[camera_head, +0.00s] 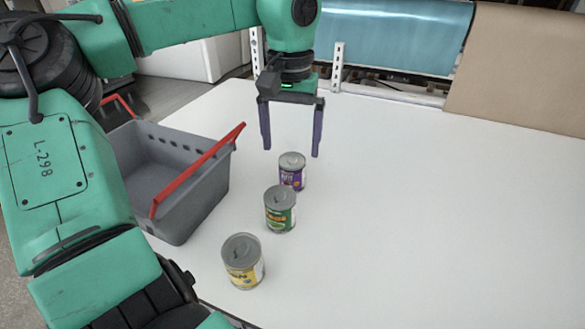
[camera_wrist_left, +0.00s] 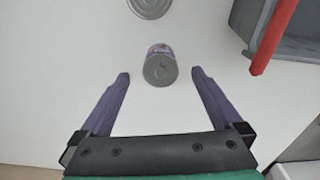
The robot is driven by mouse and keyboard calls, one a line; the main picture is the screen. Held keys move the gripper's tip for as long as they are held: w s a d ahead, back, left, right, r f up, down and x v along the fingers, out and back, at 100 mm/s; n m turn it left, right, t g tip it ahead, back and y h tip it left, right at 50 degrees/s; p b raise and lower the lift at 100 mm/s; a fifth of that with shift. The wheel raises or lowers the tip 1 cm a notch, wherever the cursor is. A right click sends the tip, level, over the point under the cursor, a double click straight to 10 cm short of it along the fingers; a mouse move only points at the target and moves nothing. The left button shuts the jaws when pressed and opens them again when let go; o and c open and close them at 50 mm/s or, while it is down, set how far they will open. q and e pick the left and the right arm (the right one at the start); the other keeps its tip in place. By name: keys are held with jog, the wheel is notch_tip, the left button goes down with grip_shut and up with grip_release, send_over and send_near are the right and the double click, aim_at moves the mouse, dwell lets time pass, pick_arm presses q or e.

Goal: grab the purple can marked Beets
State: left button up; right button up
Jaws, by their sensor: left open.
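The purple can (camera_head: 292,172) stands upright on the white table, farthest back of three cans in the head view. My left gripper (camera_head: 291,152) is open, pointing down just behind and above the purple can. In the left wrist view the purple can (camera_wrist_left: 160,66) shows its grey lid just beyond and between the two open fingertips (camera_wrist_left: 160,74). The fingers do not appear to touch it. My right gripper is not in view.
A green can (camera_head: 280,210) stands close in front of the purple can. A yellow can (camera_head: 243,262) stands nearer the front edge. A grey basket (camera_head: 205,205) with red handles is to the left. The table's right side is clear.

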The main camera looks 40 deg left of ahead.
aim_at(292, 174)
pick_arm(q)
jog(key=f, duration=0.6)
jog(key=f+p, duration=0.1)
jog(key=f, duration=0.2)
jog(key=shift+w+a+f, duration=0.25)
jog(key=shift+w, duration=0.15)
jog(key=c, duration=1.5)
jog(key=shift+c, duration=0.2)
jog(key=shift+r, duration=0.15)
